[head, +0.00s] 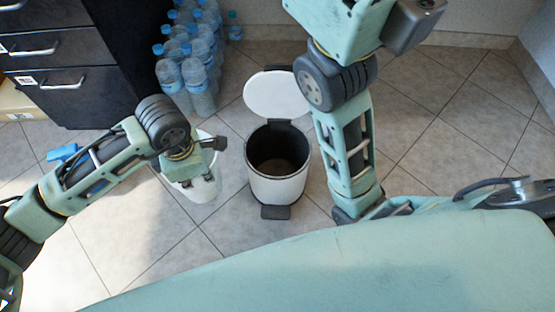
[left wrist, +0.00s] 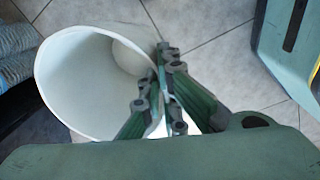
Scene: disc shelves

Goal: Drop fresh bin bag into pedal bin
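The pedal bin (head: 264,186) stands on the tiled floor in the head view, a white cylinder with a dark, empty-looking inside. Its white lid (head: 277,95) is up at the back, and its dark pedal (head: 275,212) points towards me. The fresh bin bag (head: 205,190), a white open tube shape, hangs upright just left of the bin. My left gripper (head: 207,180) is shut on its rim. In the left wrist view the bag (left wrist: 75,85) gapes open, its wall between the fingers (left wrist: 165,75).
Several water bottles (head: 197,85) with blue caps stand behind and left of the bin. A dark drawer cabinet (head: 62,55) is at the upper left. A blue item (head: 62,153) shows behind my left arm. The floor (head: 440,115) at the right is clear.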

